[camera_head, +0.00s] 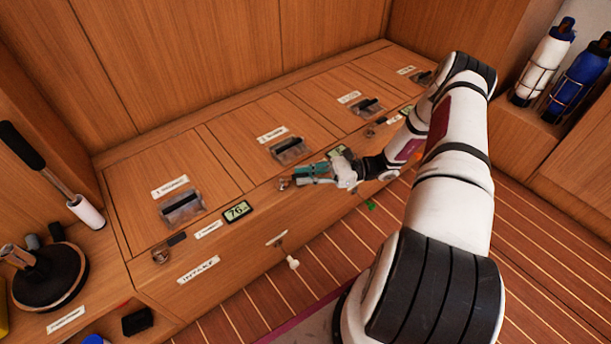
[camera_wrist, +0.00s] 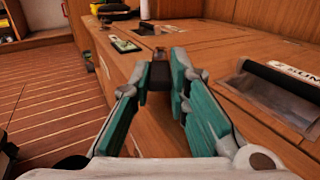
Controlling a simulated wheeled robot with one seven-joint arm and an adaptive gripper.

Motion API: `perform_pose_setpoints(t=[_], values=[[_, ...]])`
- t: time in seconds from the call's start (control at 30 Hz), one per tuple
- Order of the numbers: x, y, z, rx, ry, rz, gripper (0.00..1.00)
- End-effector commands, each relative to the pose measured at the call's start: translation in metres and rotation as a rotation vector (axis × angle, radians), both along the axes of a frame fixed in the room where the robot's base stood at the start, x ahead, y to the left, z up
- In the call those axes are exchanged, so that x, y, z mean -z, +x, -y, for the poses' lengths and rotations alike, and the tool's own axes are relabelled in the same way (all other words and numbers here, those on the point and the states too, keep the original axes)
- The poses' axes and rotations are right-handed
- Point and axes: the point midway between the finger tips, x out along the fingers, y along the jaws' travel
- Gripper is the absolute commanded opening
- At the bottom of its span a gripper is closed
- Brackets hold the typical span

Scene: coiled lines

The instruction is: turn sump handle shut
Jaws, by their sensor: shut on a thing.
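My gripper (camera_head: 311,174) is at the front edge of the wooden bench, by the second hatch. In the wrist view its teal fingers (camera_wrist: 158,78) are shut on the dark sump handle (camera_wrist: 159,73), holding it between their tips. The handle's small metal fitting (camera_head: 283,184) shows just left of the fingertips in the head view. Most of the handle is hidden by the fingers, so its exact angle is not clear. The label on the hatch (camera_head: 271,134) is too small to read fully.
Another dark handle (camera_head: 177,239) sits at the nearer hatch, beside a display reading 76 (camera_head: 237,211). A second display (camera_head: 340,151) is just behind my gripper.

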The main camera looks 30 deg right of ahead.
Motion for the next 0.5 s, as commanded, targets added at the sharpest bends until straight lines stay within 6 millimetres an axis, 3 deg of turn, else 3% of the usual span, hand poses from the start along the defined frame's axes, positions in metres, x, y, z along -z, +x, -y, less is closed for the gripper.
perform_pose_setpoints(t=[0.03,0.07,0.13,0.5], values=[[-0.0003,0.0018,0.0012,0.005,-0.003,0.002,0.0],[-0.0003,0.0018,0.0012,0.005,-0.003,0.002,0.21],[-0.0003,0.0016,0.0009,0.004,-0.002,0.001,0.37],[0.0,-0.0005,0.0028,0.002,0.0,0.001,0.37]])
